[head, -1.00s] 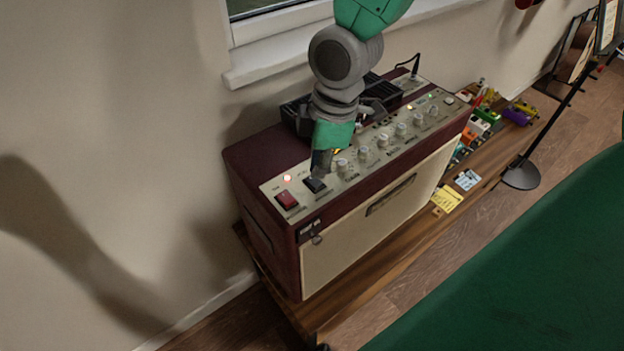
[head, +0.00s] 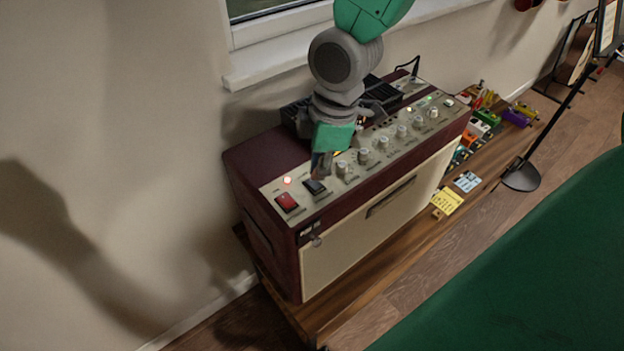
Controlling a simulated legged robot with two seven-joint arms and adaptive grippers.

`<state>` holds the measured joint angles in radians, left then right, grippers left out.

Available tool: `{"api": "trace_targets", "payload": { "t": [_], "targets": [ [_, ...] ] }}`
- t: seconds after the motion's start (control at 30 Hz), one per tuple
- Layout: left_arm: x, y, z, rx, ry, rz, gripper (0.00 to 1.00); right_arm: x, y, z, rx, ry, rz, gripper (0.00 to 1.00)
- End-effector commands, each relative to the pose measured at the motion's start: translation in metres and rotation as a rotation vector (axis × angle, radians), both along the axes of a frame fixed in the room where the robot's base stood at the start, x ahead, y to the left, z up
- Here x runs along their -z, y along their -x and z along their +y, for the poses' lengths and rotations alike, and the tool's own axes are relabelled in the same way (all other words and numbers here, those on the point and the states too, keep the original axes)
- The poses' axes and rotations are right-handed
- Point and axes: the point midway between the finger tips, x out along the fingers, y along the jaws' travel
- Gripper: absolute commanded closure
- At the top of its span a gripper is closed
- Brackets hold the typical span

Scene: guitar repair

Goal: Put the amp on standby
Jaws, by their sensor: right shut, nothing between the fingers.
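The dark red amp (head: 270,232) with a cream front stands on a wooden bench against the wall. My right gripper (head: 319,172) is shut and empty, pointing down at the panel just behind the black switch. I cannot tell whether its tip touches the switch. My left gripper is not in view.
A stand with a round black base (head: 521,177) is on the floor. A green surface (head: 530,270) fills the lower right.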

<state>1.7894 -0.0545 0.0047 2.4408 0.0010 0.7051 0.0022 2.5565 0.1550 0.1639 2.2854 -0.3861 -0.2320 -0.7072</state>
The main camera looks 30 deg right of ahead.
Motion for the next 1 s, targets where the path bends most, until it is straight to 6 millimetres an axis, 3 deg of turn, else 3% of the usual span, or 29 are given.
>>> {"api": "trace_targets", "payload": {
  "t": [1.0],
  "targets": [
    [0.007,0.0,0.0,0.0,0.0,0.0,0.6,0.012,0.0,0.0,0.0,0.0,0.0,1.0]
  ]
}}
